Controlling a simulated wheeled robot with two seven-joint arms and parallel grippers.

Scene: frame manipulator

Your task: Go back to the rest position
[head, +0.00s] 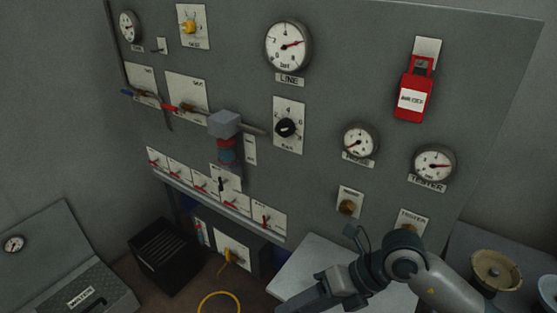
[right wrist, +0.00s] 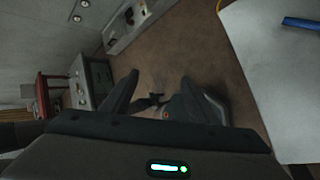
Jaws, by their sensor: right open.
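My right arm comes in at the lower right of the head view, in front of the panel and over a pale tabletop (head: 318,262). Its gripper end points down and left at the bottom edge, where it is partly cut off. In the right wrist view my right gripper (right wrist: 158,84) has its two dark fingers spread apart, with nothing between them and brown floor beyond. My left gripper is not in view.
A grey panel (head: 365,60) carries gauges, knobs, levers and a red tagged lockout (head: 413,90). A black crate (head: 167,257) and a yellow hose (head: 220,300) are below. Bowls (head: 496,271) stand at right. A blue item (right wrist: 301,23) lies on the pale surface.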

